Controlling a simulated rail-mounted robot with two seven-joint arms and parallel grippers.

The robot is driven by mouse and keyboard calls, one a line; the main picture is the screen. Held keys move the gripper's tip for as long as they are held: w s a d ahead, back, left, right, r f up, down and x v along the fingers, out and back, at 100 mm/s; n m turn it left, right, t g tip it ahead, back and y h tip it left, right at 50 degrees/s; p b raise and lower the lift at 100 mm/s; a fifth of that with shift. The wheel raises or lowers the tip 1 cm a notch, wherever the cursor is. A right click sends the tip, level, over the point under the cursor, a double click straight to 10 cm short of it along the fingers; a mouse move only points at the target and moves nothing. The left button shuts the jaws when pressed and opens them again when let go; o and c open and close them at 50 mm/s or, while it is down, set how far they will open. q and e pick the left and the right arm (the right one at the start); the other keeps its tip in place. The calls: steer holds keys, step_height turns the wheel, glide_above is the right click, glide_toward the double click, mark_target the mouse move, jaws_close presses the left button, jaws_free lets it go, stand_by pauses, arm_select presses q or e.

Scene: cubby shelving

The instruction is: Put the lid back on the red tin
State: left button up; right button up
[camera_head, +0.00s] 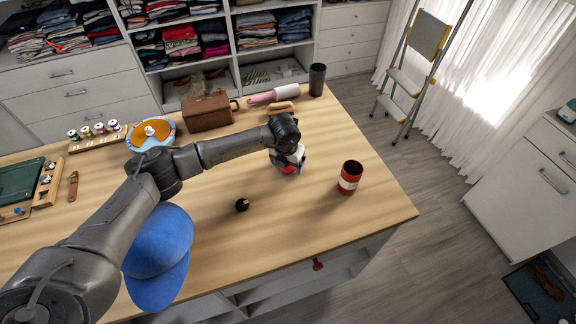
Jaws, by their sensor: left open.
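The red tin (350,178) stands upright on the wooden table near its right end, with a white label band and a dark top. A small round black piece (242,204) lies on the table left of the tin; it may be the lid, but it is too small to be sure. My left gripper (291,165) is open, pointing down over the table between the two, apart from the tin. Red and white show at the gripper's end; I cannot tell whether this is part of it or a thing under it. My right gripper is not in view.
Behind my arm stand a brown box (207,112), a lint roller (274,94) and a dark cup (317,79). A blue cap (158,258) is at the front edge, partly behind my arm. The table (330,225) is clear around the tin.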

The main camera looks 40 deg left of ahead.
mark_target(291, 167)
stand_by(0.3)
arm_select(q)
steer(key=c, duration=0.8)
steer(key=shift+o, duration=0.2)
steer(key=shift+r, duration=0.1)
steer(key=shift+r, duration=0.3)
steer(key=r, duration=0.2)
steer(key=d+r, duration=0.1)
steer(key=r, duration=0.1)
steer(key=shift+d+p, duration=0.15)
steer(key=shift+p, duration=0.2)
steer(key=s+d+r, duration=0.1)
steer(key=d+r, duration=0.5)
steer(key=d, duration=0.4)
steer(key=shift+s+d+p, duration=0.15)
steer(key=shift+s+p, duration=0.2)
steer(key=shift+s, duration=0.05)
